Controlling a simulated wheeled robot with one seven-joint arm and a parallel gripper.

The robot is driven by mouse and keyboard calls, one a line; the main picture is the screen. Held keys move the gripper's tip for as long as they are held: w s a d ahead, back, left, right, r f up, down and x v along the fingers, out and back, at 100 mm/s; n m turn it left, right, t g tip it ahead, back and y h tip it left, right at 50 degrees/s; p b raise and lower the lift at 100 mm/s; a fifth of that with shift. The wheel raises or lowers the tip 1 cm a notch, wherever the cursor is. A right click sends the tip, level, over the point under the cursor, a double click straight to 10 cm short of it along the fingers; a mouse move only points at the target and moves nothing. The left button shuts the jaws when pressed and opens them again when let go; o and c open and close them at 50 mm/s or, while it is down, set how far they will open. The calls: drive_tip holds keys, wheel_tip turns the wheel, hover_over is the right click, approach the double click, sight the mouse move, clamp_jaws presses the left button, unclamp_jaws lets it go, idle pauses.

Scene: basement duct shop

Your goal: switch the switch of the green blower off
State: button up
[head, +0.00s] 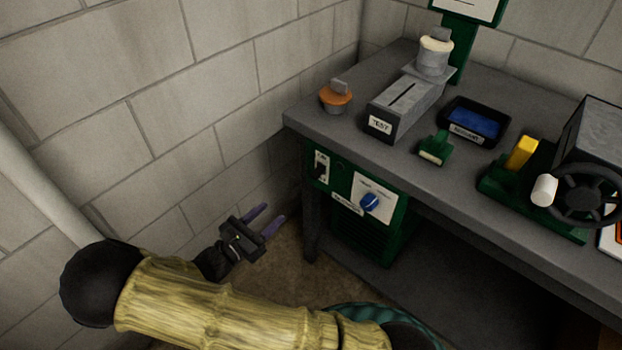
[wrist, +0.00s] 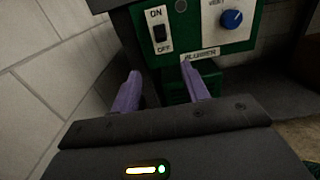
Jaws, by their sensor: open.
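The green blower (head: 345,224) is mounted under the left end of the grey workbench, with a green front panel. Its black rocker switch (head: 320,171) sits on a white plate at the panel's left. In the wrist view the switch (wrist: 160,33) shows ON above it and OFF below; which way it is set I cannot tell. A blue knob (head: 369,202) is on a white plate to its right. My gripper (head: 272,221) is open and empty, left of the panel and apart from it. In the wrist view its two purple fingers (wrist: 165,88) point toward the panel, below the switch.
The workbench (head: 350,145) holds an orange-topped item (head: 336,97), a grey TEST box (head: 400,108), a dark tray with blue contents (head: 476,121) and a machine with a black handwheel (head: 583,194). A block wall (head: 230,100) is close on the left. Floor between wall and bench is open.

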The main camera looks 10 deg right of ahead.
sight(313, 178)
drive_tip(key=b+x, duration=0.1)
drive_tip(key=x, duration=1.5)
drive_tip(key=shift+d, duration=0.3)
drive_tip(key=shift+w+d, duration=0.1)
drive_tip(key=shift+w, duration=0.05)
drive_tip(key=shift+f, duration=0.1)
drive_tip(key=c, duration=1)
